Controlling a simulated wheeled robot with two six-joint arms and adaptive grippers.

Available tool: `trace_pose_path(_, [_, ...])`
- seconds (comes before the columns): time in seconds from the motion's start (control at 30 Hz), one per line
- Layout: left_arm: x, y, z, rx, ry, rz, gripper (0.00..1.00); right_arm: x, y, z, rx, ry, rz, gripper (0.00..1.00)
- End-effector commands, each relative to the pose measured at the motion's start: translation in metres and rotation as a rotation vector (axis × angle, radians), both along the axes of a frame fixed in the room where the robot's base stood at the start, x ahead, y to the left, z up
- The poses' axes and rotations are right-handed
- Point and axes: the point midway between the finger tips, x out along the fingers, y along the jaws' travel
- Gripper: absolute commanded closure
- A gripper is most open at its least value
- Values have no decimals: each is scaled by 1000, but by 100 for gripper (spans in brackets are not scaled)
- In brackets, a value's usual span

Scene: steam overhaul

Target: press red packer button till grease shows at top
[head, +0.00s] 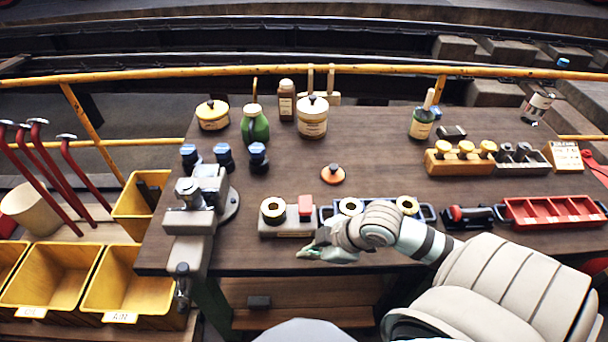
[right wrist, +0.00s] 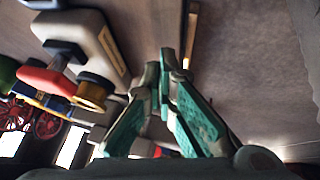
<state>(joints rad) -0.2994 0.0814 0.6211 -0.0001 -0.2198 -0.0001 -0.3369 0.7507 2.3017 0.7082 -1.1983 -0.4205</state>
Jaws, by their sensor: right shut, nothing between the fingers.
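The packer (head: 283,228) is a low grey block near the front edge of the bench. The red button (head: 306,204) stands at its right end and a brass-rimmed cup (head: 273,210) with a dark centre at its left end. No grease can be made out at the cup's top. My right gripper (head: 306,254) is shut and empty, in front of the packer's right end and apart from the button. In the right wrist view, which looks upside down, the shut fingers (right wrist: 169,72) point past the packer block (right wrist: 88,42); its red button (right wrist: 45,80) is to the left. My left gripper is out of view.
A blue tray (head: 427,213) with brass-rimmed cups lies right of the packer, close to my right forearm. A red tray (head: 553,212) is farther right. A grey vise (head: 188,222) stands at the left. An orange disc with a knob (head: 333,175) lies behind the packer.

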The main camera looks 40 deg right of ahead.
Motion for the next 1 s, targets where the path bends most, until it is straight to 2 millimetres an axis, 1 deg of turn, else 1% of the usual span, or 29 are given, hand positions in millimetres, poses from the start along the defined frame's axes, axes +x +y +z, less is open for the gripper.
trace_pose_path(0.03, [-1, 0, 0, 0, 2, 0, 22, 23, -15, 25, -33, -55, 116, 100])
trace_pose_path(0.07, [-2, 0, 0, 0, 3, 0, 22, 34, -21, 41, -39, -88, 179, 100])
trace_pose_path(0.1, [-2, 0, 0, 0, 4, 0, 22, 47, -28, 62, -46, -126, 243, 100])
trace_pose_path(0.2, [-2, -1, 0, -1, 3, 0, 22, 70, -42, 109, -66, -206, 338, 100])
trace_pose_path(0.3, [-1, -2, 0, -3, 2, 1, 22, 83, -50, 142, -82, -259, 380, 100])
trace_pose_path(0.4, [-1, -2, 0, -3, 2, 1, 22, 90, -54, 158, -88, -288, 395, 100])
trace_pose_path(0.5, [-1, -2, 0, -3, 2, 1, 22, 91, -54, 163, -88, -294, 400, 100])
trace_pose_path(0.77, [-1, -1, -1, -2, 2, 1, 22, 91, -54, 161, -86, -294, 399, 100])
trace_pose_path(0.87, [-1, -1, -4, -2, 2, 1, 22, 91, -54, 158, -86, -294, 399, 100])
trace_pose_path(1.0, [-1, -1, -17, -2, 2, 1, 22, 91, -54, 145, -86, -293, 400, 100])
